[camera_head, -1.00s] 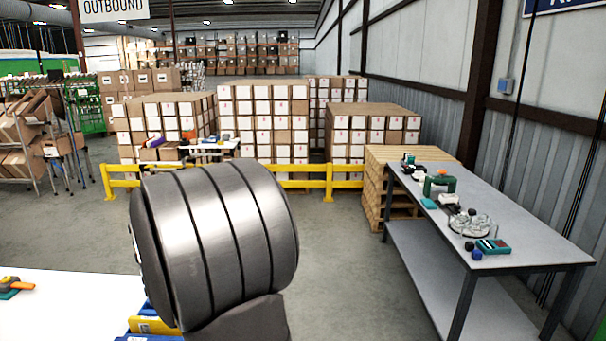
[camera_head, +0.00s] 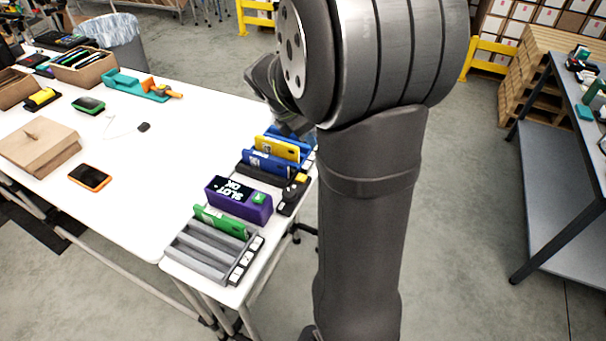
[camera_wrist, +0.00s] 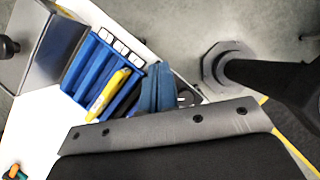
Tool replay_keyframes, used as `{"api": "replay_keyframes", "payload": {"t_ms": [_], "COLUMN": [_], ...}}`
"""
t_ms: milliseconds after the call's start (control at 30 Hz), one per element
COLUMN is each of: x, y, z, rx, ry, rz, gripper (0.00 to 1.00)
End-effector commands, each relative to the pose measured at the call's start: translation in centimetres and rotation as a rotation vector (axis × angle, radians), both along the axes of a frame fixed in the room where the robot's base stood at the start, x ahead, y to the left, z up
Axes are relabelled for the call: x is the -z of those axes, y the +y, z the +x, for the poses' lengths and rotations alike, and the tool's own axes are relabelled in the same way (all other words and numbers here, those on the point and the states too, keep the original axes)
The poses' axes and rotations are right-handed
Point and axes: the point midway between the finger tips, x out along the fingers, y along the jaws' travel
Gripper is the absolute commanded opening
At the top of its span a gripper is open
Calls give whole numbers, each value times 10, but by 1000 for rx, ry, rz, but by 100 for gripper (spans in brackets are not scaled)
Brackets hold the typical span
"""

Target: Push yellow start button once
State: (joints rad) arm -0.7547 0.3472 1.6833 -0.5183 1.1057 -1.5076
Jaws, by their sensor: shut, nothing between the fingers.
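The yellow start button (camera_head: 301,178) sits on a small black box (camera_head: 288,198) at the right edge of the white table, beside the purple display box. I cannot make it out in the wrist view. My gripper is mostly hidden behind my arm in the head view, near the far end of the blue rack. In the wrist view the blue-grey fingers of my gripper (camera_wrist: 158,70) are together and empty, next to the blue rack (camera_wrist: 84,78) with a yellow device in it. The rack also shows in the head view (camera_head: 264,163), beyond the button.
The purple display box (camera_head: 238,200) reads "SLOT OK". A grey rack (camera_head: 205,262) with a green device (camera_head: 220,221) stands nearer. A cardboard box (camera_head: 38,146) and an orange phone (camera_head: 90,177) lie left. The middle of the white table (camera_head: 150,200) is clear.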

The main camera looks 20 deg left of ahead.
Motion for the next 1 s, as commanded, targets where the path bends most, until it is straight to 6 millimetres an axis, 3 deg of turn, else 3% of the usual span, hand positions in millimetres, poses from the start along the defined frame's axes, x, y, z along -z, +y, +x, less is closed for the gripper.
{"api": "replay_keyframes", "payload": {"t_ms": [200,400,600,1000], "x": [15,20,22,25], "y": [9,20,24,24], "z": [-4,-8,-10,-9], "rx": [-544,-860,-960,-960], "ry": [-49,-66,-70,-70], "rz": [-302,-491,-555,-556], "gripper": [0,0,0,0]}}
